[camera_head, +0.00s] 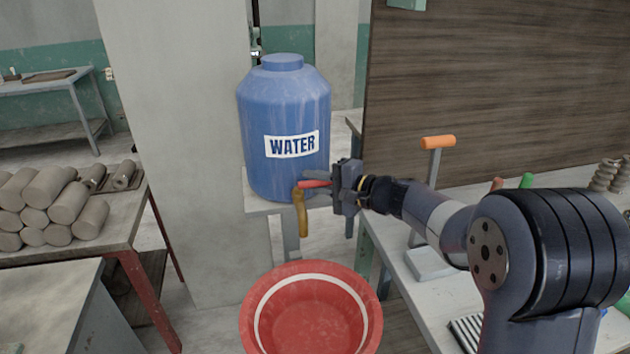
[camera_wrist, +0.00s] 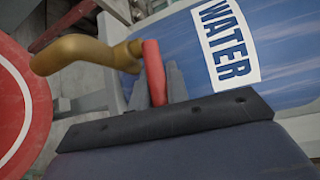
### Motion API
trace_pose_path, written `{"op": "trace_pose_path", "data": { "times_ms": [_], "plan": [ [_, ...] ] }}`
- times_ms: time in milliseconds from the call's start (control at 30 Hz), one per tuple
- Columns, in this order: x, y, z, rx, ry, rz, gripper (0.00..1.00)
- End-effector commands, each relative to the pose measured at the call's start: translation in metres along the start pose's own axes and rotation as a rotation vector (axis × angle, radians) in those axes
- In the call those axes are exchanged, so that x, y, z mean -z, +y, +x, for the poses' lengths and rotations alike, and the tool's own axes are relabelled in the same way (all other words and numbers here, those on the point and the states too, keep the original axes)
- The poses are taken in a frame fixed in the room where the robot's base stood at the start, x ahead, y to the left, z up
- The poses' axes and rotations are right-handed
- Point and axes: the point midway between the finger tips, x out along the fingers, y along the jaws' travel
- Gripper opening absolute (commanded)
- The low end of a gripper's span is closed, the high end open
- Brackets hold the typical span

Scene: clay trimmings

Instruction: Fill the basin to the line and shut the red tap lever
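The blue barrel labelled WATER (camera_head: 284,110) stands upright on a pale stand. Its brass tap (camera_head: 302,214) points down at the barrel's base, with a red lever (camera_head: 313,184) above the spout. My gripper (camera_head: 331,185) is at the lever from the right. In the wrist view the red lever (camera_wrist: 154,74) sits between my two fingers (camera_wrist: 158,85), which look closed on it. The red basin (camera_head: 312,266) is on a lower level below the tap, with a white line ringing its inside. No water stream shows, and I cannot make out a water level.
A table at the left (camera_head: 100,235) holds stacked clay rolls (camera_head: 50,190). A wooden board (camera_head: 500,80) stands behind the right bench.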

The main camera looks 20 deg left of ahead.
Motion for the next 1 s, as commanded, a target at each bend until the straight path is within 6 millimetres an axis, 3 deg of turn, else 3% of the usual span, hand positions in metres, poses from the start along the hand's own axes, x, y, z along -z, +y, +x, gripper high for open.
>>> {"op": "trace_pose_path", "data": {
  "times_ms": [100, 667, 1000],
  "plan": [
    [0.0, 0.0002, -0.0002, 0.0, 0.0, 0.0, 0.0],
    [-0.0005, 0.0025, -0.0002, 0.001, 0.017, 0.001, 0.0],
    [-0.0043, 0.0086, -0.0036, 0.023, 0.157, 0.017, 0.0]
  ]
}}
